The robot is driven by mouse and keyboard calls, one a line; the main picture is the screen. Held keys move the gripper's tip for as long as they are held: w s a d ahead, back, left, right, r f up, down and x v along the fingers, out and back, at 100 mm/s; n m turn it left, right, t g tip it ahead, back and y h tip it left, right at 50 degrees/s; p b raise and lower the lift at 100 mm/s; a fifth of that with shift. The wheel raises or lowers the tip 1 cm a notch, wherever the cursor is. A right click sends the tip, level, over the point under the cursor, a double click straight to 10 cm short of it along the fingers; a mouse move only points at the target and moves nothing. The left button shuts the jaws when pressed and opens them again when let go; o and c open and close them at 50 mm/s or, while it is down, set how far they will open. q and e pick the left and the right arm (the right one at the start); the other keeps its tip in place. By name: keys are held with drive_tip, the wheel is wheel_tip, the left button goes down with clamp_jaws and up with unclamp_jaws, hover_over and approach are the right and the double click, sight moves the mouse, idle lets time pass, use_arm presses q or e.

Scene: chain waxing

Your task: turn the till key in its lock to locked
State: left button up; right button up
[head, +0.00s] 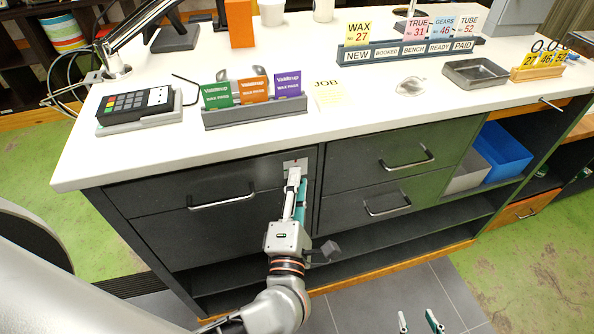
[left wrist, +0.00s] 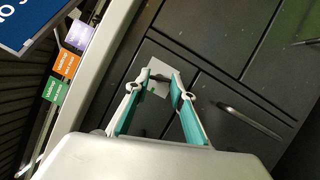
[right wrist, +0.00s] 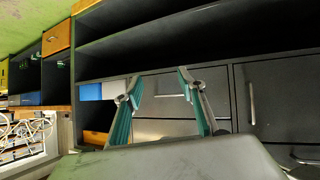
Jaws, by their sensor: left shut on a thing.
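The pale lock plate (head: 295,164) is on the upper right corner of the dark till drawer (head: 150,194), just under the white counter top. It also shows in the left wrist view (left wrist: 160,67). My left gripper (head: 294,178) is at this plate, its fingertips shut on the till key. The key itself is hidden by the fingers, so its angle cannot be told. My right gripper (head: 419,321) is low, over the grey floor tiles, with its fingers apart. In the right wrist view my right gripper (right wrist: 154,88) has nothing between its fingers.
The till drawer's bar handle (head: 222,197) is left of the lock. More drawers with handles (head: 407,157) are to the right. On the counter (head: 240,140) are a card terminal (head: 139,104), a wax-pack rack (head: 254,112) and a label rail (head: 410,50). Floor in front is clear.

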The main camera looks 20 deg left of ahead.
use_arm(q)
drive_tip(key=m+g+p, duration=0.1)
drive_tip(key=m, duration=0.2)
drive_tip(key=shift+r, duration=0.1)
use_arm(e)
drive_tip(key=shift+s+d+f+g+h, duration=0.2)
drive_tip(key=shift+s+d+f, duration=0.25)
drive_tip(key=shift+d, duration=0.2)
drive_tip(key=shift+s+d+f+g+h, duration=0.1)
drive_tip(key=shift+s+d+f+h, duration=0.1)
drive_tip(key=shift+s+d+f, duration=0.3)
drive_tip(key=shift+w+r, duration=0.1)
drive_tip(key=shift+w, duration=0.1)
use_arm(q)
drive_tip(key=shift+r+m, duration=0.1)
drive_tip(key=shift+m, duration=0.2)
use_arm(e)
drive_tip(key=shift+a, duration=0.15)
use_arm(q)
drive_tip(key=o, duration=1)
drive_tip(key=shift+o, duration=0.5)
use_arm(e)
drive_tip(key=shift+d, duration=0.2)
